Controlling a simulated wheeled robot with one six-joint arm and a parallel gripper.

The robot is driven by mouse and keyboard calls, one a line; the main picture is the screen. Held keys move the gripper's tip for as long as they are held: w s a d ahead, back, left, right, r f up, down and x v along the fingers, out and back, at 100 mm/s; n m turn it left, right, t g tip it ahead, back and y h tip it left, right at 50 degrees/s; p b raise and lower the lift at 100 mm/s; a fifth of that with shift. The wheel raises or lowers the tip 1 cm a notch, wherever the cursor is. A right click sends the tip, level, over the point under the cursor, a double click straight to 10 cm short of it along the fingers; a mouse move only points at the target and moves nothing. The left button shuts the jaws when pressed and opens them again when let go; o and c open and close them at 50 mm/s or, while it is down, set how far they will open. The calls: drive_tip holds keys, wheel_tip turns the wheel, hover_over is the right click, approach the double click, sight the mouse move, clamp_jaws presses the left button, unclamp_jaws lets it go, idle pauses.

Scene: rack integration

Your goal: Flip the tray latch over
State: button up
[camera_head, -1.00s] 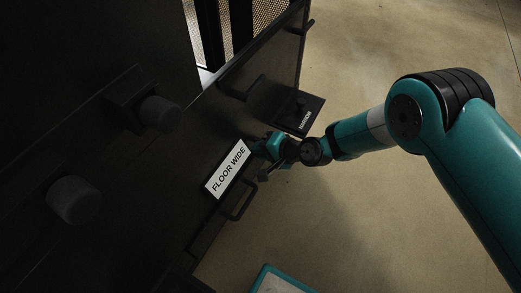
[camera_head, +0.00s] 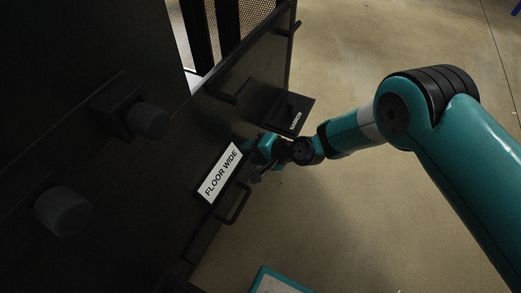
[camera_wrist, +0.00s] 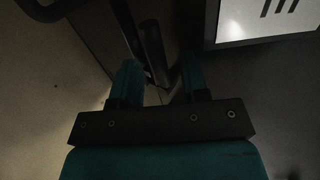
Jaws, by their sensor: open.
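In the wrist view, a dark bar-like piece (camera_wrist: 154,52), which looks like the tray latch, stands between the two teal fingers of my gripper (camera_wrist: 160,72). The fingers are apart, with the bar's lower end between them; I cannot tell whether either finger touches it. In the head view my gripper (camera_head: 255,150) is at the dark rack front, just right of the white "FLOOR WIDE" label (camera_head: 220,172). The latch cannot be made out there, as the gripper and shadow hide it.
A black loop handle (camera_head: 238,205) sticks out below the label. A black box with small lettering (camera_head: 290,112) juts out above my gripper. Two round dark knobs (camera_head: 62,211) are at the left. Open floor (camera_head: 370,215) lies to the right.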

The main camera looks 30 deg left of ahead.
drive_tip(key=p+v, duration=0.6)
drive_tip(key=v, duration=1.1)
drive_tip(key=shift+d+p, duration=0.2)
drive_tip(key=shift+p, duration=0.15)
drive_tip(key=shift+r, duration=0.15)
